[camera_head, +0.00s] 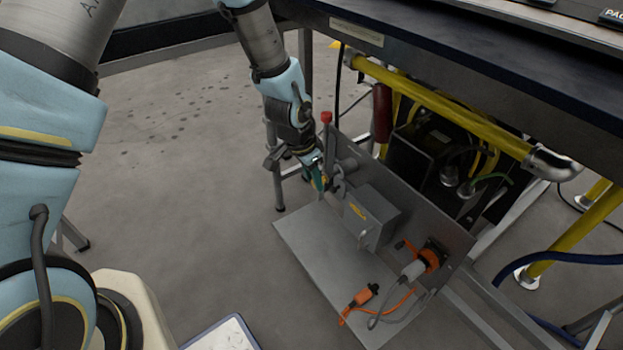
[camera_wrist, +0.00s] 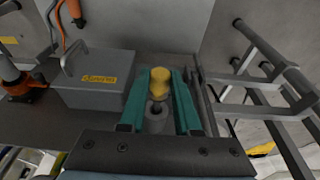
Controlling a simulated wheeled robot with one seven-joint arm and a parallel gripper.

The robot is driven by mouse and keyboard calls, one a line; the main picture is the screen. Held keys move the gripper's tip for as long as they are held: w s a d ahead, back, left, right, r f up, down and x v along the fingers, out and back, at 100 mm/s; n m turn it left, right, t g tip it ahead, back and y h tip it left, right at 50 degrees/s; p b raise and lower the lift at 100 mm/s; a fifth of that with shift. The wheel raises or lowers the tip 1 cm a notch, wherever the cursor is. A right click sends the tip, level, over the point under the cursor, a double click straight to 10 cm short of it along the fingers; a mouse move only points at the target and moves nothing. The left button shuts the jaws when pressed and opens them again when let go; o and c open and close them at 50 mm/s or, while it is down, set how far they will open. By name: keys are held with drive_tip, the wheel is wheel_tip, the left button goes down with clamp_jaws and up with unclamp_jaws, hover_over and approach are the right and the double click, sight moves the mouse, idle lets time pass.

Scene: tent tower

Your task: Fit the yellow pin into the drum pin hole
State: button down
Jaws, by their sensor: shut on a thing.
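My gripper (camera_wrist: 160,76) has teal fingers closed on the yellow pin (camera_wrist: 160,84), whose rounded yellow head shows between the fingertips in the wrist view. A grey cylindrical part (camera_wrist: 155,122) with a dark opening shows between the fingers, just below the yellow head in the picture. I cannot tell whether it is part of the pin or of the drum. In the head view my gripper (camera_head: 319,176) is beside the upright grey panel, left of the grey box. The pin is too small to make out there, and I cannot identify the drum pin hole.
A grey box (camera_head: 372,218) with a handle and yellow label stands on the grey shelf (camera_head: 310,262). A red-topped post (camera_head: 326,118) rises close behind my gripper. A yellow pipe (camera_head: 440,103) runs under the bench.

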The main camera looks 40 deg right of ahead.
sight(326, 174)
drive_tip(key=shift+s+d, duration=0.1)
drive_tip(key=shift+d, duration=1.7)
drive_tip(key=c, duration=0.5)
unclamp_jaws()
drive_tip(key=shift+c, duration=0.2)
drive_tip(key=v, duration=1)
drive_tip(key=shift+r+p, duration=0.3)
drive_tip(key=shift+r, duration=0.05)
